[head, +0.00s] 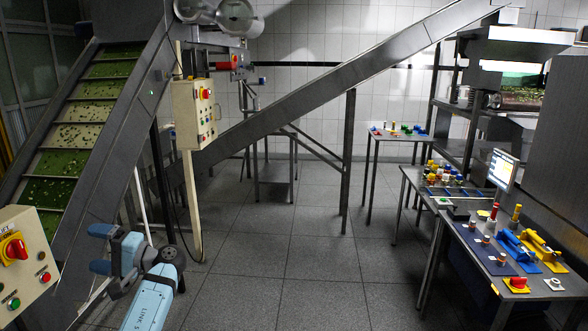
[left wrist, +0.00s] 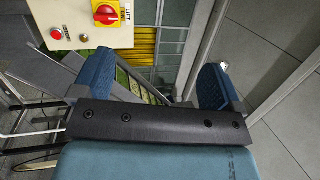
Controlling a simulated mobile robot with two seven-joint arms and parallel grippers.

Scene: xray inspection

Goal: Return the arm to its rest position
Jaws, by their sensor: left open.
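My left gripper (head: 100,249) is at the lower left of the head view, at the end of my light blue arm. Its two blue fingers are apart with nothing between them. In the left wrist view the same gripper (left wrist: 150,82) shows both blue fingertips spread wide and empty. It is near the cream control box (head: 22,262) with a red rotary switch on a yellow plate, apart from it in the head view. That box also shows at the top of the left wrist view (left wrist: 70,14). My right gripper is not in view.
An inclined conveyor (head: 80,133) with green pieces rises on the left. A second control box (head: 195,112) stands on a post behind my gripper. Work tables with coloured fixtures (head: 518,250) and a small screen (head: 502,170) are on the right. The grey tiled floor (head: 310,270) between is clear.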

